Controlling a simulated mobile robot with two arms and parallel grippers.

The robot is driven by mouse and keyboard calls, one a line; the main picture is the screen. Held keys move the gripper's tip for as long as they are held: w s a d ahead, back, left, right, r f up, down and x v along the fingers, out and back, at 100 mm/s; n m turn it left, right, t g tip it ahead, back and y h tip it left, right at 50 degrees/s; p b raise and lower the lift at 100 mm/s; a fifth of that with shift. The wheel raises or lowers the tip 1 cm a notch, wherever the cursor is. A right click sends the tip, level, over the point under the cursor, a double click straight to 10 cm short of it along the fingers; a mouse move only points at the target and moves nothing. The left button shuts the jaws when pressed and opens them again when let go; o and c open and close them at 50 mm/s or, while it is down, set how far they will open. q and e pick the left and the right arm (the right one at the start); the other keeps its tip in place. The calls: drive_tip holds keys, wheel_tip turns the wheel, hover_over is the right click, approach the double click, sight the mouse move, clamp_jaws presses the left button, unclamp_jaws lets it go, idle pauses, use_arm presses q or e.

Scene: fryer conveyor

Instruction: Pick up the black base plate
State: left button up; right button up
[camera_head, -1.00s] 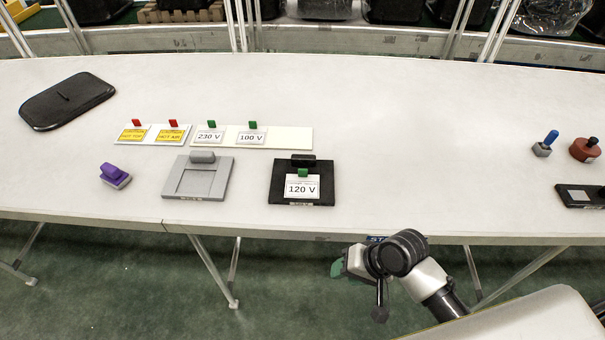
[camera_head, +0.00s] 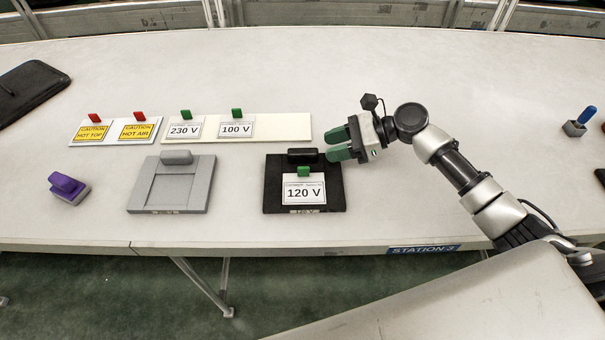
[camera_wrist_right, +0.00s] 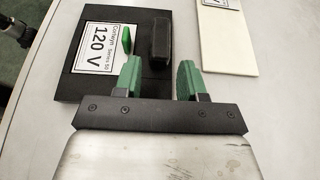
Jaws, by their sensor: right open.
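The black base plate (camera_head: 333,196) lies flat on the white table, right of the grey plate. It carries a white 120 V label (camera_head: 304,192) with a green tab and has a raised black handle block (camera_head: 303,156) at its back edge. My right gripper (camera_head: 337,146) is open and empty, just right of the handle block, its green fingers pointing left. In the right wrist view the base plate (camera_wrist_right: 72,85) is ahead, and the handle block (camera_wrist_right: 161,40) appears beyond and between the green fingertips (camera_wrist_right: 160,72). My left gripper is not in view.
A grey plate (camera_head: 139,196) and a purple-handled stamp (camera_head: 69,188) sit to the left. Behind is a pale strip (camera_head: 284,127) with 230 V and 100 V labels, next to caution labels (camera_head: 138,131). A blue-handled item (camera_head: 576,125) stands far right. The table's front edge is close.

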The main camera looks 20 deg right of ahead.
sight(303, 151)
drive_tip(key=shift+w+a+f, duration=0.25)
drive_tip(key=shift+a, duration=0.35)
drive_tip(key=shift+w+a+f, duration=0.15)
drive_tip(key=shift+a, duration=0.05)
drive_tip(key=shift+w+a, duration=0.1)
drive_tip(key=shift+a, duration=0.05)
drive_tip(key=shift+a+p, duration=0.3)
drive_tip(key=shift+a, duration=0.6)
drive_tip(key=x, duration=0.2)
drive_tip(key=shift+w+a, duration=0.15)
drive_tip(key=shift+a, duration=0.2)
drive_tip(key=shift+w+a, duration=0.1)
drive_tip(key=shift+a, duration=0.2)
drive_tip(key=shift+f, duration=0.1)
drive_tip(key=c, duration=0.4)
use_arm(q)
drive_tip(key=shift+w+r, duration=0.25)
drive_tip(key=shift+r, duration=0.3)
use_arm(e)
clamp_jaws()
